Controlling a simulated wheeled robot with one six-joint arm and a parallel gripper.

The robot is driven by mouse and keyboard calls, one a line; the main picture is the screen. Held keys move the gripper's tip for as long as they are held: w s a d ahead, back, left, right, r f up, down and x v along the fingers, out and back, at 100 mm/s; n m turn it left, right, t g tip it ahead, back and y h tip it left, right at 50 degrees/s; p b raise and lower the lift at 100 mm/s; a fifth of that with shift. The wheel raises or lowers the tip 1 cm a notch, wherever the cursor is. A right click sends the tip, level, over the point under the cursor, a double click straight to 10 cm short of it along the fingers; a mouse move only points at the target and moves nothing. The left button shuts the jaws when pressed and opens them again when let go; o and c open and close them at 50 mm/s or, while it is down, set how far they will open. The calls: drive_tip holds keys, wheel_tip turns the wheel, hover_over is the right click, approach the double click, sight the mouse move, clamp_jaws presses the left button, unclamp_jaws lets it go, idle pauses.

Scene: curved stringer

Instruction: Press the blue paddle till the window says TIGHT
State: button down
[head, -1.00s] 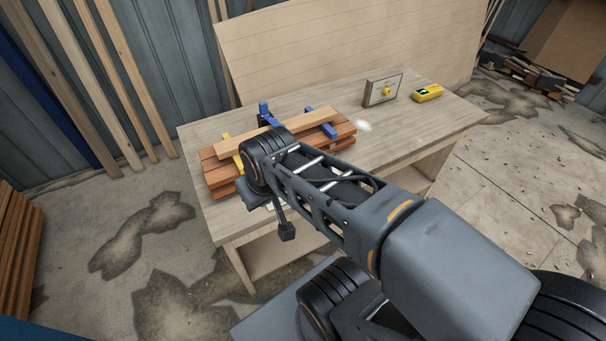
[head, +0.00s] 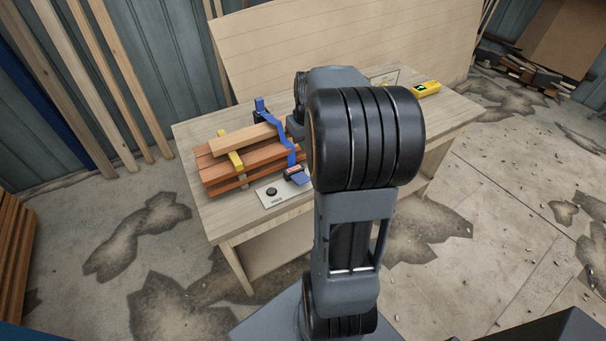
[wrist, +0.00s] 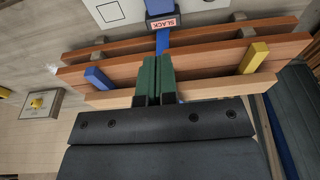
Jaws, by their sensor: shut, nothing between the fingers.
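A small dark box with a window stands at the front of the timber stack, and in the wrist view its window (wrist: 163,23) reads SLACK. A blue paddle (head: 301,181) shows at the box's front right, partly cut off by my arm. A wavy blue strap (head: 280,138) runs from the box over the timbers to the back; it also shows in the wrist view (wrist: 163,41). My gripper (wrist: 152,68) is shut and empty, its green fingertips over the pale top batten near the strap. In the head view my arm hides the fingers.
A yellow clamp piece (head: 235,160) and a blue one (wrist: 98,77) sit on the stack (head: 222,178). A white card with a black knob (head: 271,191) lies in front. A framed panel with a yellow knob (wrist: 38,103) and a yellow device (head: 427,89) stand further right on the bench.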

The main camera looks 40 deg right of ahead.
approach(302, 179)
drive_tip(key=f, duration=0.1)
drive_tip(key=w+f, duration=0.1)
drive_tip(key=f, duration=0.3)
drive_tip(key=shift+w+d+p, duration=0.1)
drive_tip(key=shift+w+p, duration=0.2)
drive_tip(key=shift+p, duration=0.05)
drive_tip(key=shift+s+f, duration=0.25)
drive_tip(key=shift+f, duration=0.55)
